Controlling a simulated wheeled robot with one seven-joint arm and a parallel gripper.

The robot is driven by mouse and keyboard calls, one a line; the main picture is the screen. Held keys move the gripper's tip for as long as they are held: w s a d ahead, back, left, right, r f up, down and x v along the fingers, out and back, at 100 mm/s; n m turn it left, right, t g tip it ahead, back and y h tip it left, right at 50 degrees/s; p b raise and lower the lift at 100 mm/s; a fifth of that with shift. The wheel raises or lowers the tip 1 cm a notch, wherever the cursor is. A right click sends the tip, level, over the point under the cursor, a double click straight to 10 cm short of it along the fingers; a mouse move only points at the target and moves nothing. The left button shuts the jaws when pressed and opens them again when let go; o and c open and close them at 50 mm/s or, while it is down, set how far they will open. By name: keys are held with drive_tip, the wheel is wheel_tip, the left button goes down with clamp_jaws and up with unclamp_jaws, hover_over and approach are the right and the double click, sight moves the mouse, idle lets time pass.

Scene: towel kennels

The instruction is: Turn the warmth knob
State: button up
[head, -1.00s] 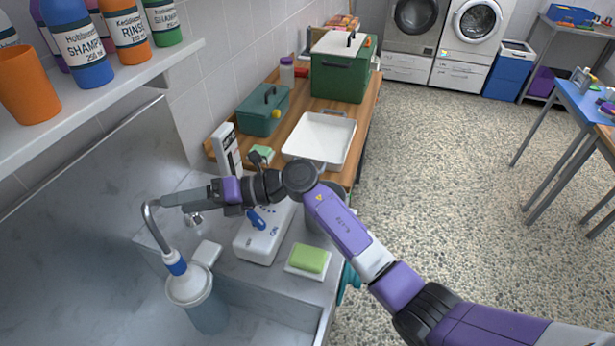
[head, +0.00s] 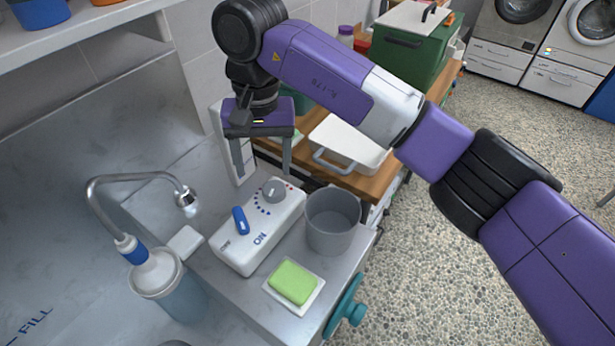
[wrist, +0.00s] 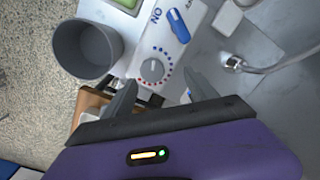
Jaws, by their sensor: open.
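The white control box (head: 232,248) sits on the grey counter beside the sink. Its grey round knob (head: 274,190) has an arc of blue and red dots around it, and I take this as the warmth knob. The knob also shows in the wrist view (wrist: 152,69), with a pale pointer mark on it. A blue lever switch (head: 240,220) by the word ON is on the same box. My gripper (head: 265,172) points down above the knob end of the box, its fingers apart and empty. In the wrist view the knob lies between and beyond the fingertips (wrist: 160,87), apparently untouched.
A grey cup (head: 333,222) stands close right of the box. A green sponge (head: 293,282) lies on a white dish in front. A white upright box (head: 232,150) stands behind.

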sight(274, 187)
drive_tip(key=shift+w+d+r+n+h, duration=0.2)
drive_tip(key=shift+d+n+h, duration=0.1)
drive_tip(key=shift+d+n, duration=0.1)
drive_tip(key=shift+d+f, duration=0.1)
drive_tip(key=shift+d, duration=0.1)
drive_tip(key=shift+f+p, duration=0.7)
drive_tip(key=shift+f, duration=3)
drive_tip(key=shift+c, duration=0.3)
drive_tip(key=c, duration=1.3)
drive_tip(key=shift+w, duration=0.1)
